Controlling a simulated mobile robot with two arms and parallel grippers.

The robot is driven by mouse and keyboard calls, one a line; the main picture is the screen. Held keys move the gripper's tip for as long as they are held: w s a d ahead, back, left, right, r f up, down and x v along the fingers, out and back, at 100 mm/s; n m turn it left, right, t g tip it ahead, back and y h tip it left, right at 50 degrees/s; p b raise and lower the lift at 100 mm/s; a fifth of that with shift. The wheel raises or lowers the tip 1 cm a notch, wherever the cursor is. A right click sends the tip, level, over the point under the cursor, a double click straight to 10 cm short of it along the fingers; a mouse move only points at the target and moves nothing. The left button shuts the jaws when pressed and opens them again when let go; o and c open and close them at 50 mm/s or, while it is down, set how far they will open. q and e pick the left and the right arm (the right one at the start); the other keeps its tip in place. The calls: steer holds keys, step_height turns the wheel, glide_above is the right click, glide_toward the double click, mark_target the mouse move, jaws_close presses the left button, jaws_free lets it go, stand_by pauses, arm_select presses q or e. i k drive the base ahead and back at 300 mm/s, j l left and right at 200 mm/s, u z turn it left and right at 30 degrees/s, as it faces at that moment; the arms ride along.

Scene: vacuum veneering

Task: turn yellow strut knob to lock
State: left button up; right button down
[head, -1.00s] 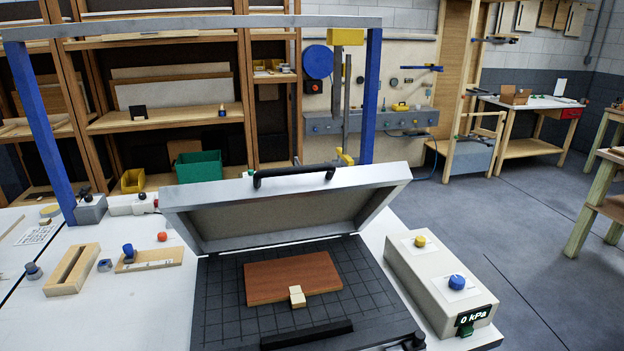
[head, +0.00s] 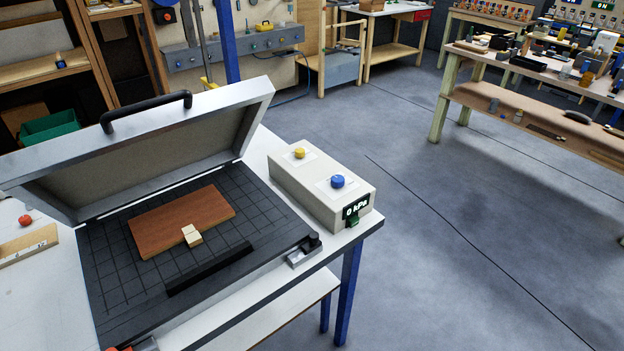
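A small yellow knob (head: 299,153) sits on top of the beige control box (head: 318,190), beside a blue knob (head: 337,181). No strut is clearly visible at it, so I cannot tell whether it is the strut knob. Another yellow part (head: 209,84) shows behind the lid, partly hidden. The press lid (head: 130,145) stands tilted open with its black handle on top. A brown board (head: 180,222) with a small pale block (head: 191,235) lies on the black gridded bed (head: 110,280). Neither of my grippers is in view.
The box display (head: 356,207) reads 0 kPa. A black latch (head: 312,241) is at the bed's front right corner. A red ball (head: 25,220) lies at the left. Grey floor (head: 450,220) is open to the right, before a cluttered workbench (head: 540,75).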

mark_target(299, 152)
steer(key=i+l+u, duration=0.1)
steer(key=u, duration=0.45)
steer(key=i+l+u, duration=0.15)
steer(key=l+u, duration=0.15)
steer(key=l, duration=0.6)
steer(key=l+u, duration=0.35)
steer(key=l, duration=0.55)
